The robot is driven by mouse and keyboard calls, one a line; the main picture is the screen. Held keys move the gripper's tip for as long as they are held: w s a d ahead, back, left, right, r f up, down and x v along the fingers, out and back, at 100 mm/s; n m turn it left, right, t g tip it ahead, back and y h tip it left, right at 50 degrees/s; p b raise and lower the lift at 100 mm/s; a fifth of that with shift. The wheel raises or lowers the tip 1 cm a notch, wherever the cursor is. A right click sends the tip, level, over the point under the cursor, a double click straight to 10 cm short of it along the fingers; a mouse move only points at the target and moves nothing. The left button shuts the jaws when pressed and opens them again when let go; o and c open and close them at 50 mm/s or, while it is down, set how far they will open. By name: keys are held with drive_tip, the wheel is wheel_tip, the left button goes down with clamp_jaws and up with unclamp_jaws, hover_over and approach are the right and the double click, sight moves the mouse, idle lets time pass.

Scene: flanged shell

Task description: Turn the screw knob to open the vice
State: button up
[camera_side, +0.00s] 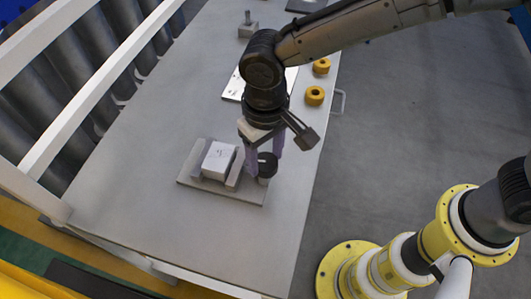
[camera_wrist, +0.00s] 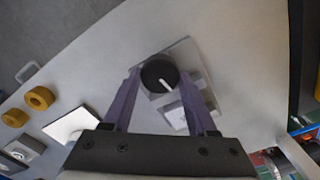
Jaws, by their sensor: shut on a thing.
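The vice stands on a flat grey base plate (camera_side: 190,183) near the table's front edge. A white block (camera_side: 218,160) sits between its grey jaws; it also shows partly in the wrist view (camera_wrist: 176,117). The round black screw knob (camera_side: 267,168) is at the vice's right side. In the wrist view the knob (camera_wrist: 158,72) carries a white pointer line. My gripper (camera_side: 264,160) points down over the knob, its purple fingers on either side of it. In the wrist view my gripper (camera_wrist: 158,78) is shut on the knob.
Two yellow rings (camera_side: 314,95) lie along the table's right edge, behind my gripper. A white plate (camera_side: 234,88) lies near them, partly hidden by my arm. A small grey block with a post (camera_side: 248,27) stands farther back. The table left of the vice is clear.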

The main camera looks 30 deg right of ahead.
sight(265, 161)
drive_tip(key=n, duration=0.6)
drive_tip(key=shift+n, duration=0.3)
drive_tip(key=n, duration=0.6)
drive_tip(key=shift+r, duration=0.1)
drive_tip(key=shift+n, duration=0.3)
drive_tip(key=o, duration=1.4)
drive_tip(key=shift+c, duration=0.2)
wheel_tip(265, 161, up, 14)
